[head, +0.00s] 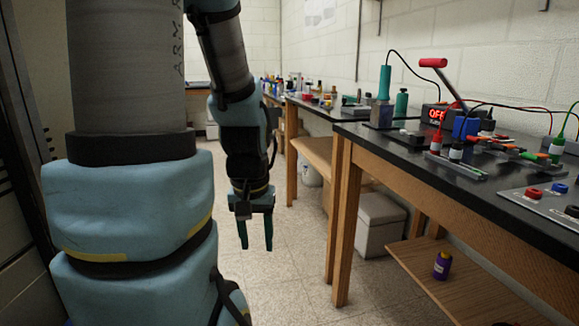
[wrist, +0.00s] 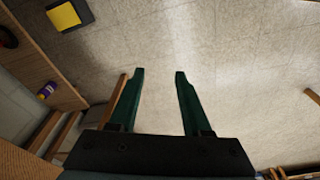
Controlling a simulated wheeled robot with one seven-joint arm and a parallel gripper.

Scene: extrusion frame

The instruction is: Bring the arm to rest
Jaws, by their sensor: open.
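My gripper (head: 256,234) hangs pointing down in the head view, over the open floor to the left of the workbench. Its two dark green fingers are apart with nothing between them. In the wrist view my gripper (wrist: 159,74) also shows open, with only the pale speckled floor (wrist: 225,60) beyond the fingers. My arm comes down from the top of the head view and ends at the gripper. The gripper touches nothing that I can see.
A black-topped wooden workbench (head: 400,152) stands at the right with electrical gear, cables and a lit red display (head: 436,115). A purple bottle (head: 442,264) is on its lower shelf (head: 420,275). A grey box (head: 380,224) sits beneath. The floor aisle is clear.

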